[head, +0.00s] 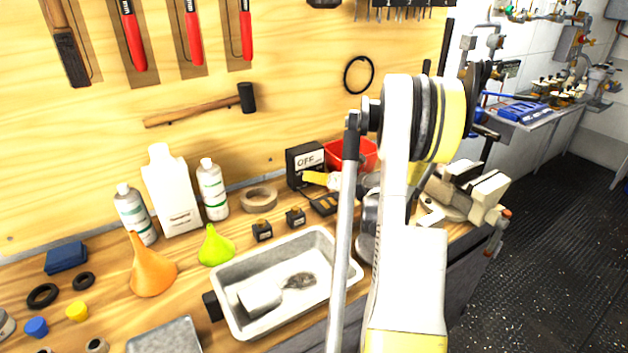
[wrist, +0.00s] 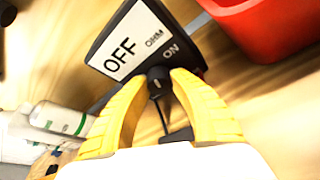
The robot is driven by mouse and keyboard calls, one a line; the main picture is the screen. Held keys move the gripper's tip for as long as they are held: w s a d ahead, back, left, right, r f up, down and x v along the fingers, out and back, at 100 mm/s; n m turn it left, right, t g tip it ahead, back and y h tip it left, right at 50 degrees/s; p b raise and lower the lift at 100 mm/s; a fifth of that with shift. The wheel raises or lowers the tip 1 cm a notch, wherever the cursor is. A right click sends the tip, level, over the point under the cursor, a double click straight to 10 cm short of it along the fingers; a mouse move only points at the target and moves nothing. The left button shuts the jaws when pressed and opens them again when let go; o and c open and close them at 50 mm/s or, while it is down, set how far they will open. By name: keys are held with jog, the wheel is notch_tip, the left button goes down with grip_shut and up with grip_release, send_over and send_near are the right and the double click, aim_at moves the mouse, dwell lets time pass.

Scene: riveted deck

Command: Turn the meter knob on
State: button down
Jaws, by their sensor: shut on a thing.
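The meter (head: 305,160) is a black box standing against the wooden back wall, with a white panel reading OFF. In the wrist view the meter (wrist: 125,42) is close and tilted, and shows the words OFF, OHM and ON. Its small black knob (wrist: 158,77) sits at the lower edge of the face and bears a pale mark. My yellow gripper (wrist: 157,88) is shut on the knob, one finger on each side. In the head view my arm hides most of the gripper, and a yellow finger (head: 316,178) shows at the meter's lower front. The knob cannot be made out there.
A red bin (head: 362,152) stands right beside the meter; it also shows in the wrist view (wrist: 262,28). A vise (head: 470,190) stands to the right.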

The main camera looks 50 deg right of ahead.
jog(key=m+t+y, duration=0.1)
jog(key=m, duration=0.2)
dwell(0.4)
jog(key=shift+m+y, duration=0.4)
jog(key=c, duration=1.1)
grip_release()
jog(key=shift+o, duration=0.2)
